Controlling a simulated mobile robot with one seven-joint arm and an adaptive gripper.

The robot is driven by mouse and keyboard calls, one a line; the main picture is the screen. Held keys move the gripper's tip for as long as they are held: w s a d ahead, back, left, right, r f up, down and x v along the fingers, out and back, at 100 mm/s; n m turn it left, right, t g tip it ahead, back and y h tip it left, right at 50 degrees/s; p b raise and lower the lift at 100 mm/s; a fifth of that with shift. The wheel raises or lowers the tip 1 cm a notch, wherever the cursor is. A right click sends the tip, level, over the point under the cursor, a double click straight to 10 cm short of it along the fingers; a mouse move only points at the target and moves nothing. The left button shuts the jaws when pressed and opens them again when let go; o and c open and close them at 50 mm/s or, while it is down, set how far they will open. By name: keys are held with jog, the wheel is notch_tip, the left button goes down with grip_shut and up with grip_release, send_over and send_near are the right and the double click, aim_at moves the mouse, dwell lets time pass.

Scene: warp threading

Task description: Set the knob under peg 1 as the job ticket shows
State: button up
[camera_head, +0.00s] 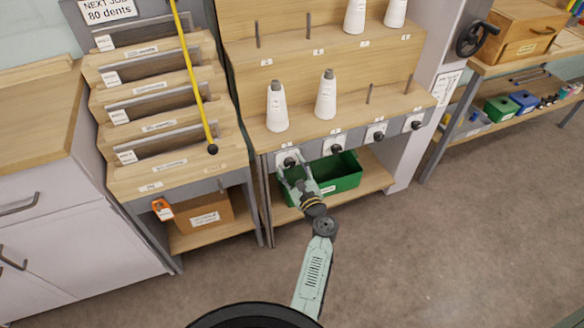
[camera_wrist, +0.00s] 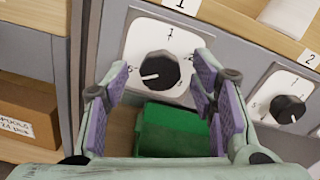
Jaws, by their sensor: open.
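The knob under peg 1 (camera_wrist: 158,70) is black and round, on a white dial plate (camera_wrist: 142,38) below the label "1". Its white pointer mark points left and slightly down; the numeral on that side is partly hidden. In the head view this knob (camera_head: 288,161) is at the left end of the knob row. My gripper (camera_wrist: 163,76) is open, its purple-padded fingers on either side of the knob with gaps visible. It also shows in the head view (camera_head: 291,177), at the front of the knob panel. I cannot identify the job ticket for certain; a printed sheet (camera_head: 446,82) on the right is unreadable.
The neighbouring knob 2 (camera_wrist: 288,108) is close on the right. A green bin (camera_head: 335,172) sits on the shelf below the knobs. White cones (camera_head: 277,107) stand on the pegboard above. A sign (camera_head: 108,10) at upper left reads "NEXT JOB 80 dents".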

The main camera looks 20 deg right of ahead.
jog(key=s, duration=1.1)
jog(key=shift+s+d, duration=0.2)
jog(key=shift+s, duration=0.1)
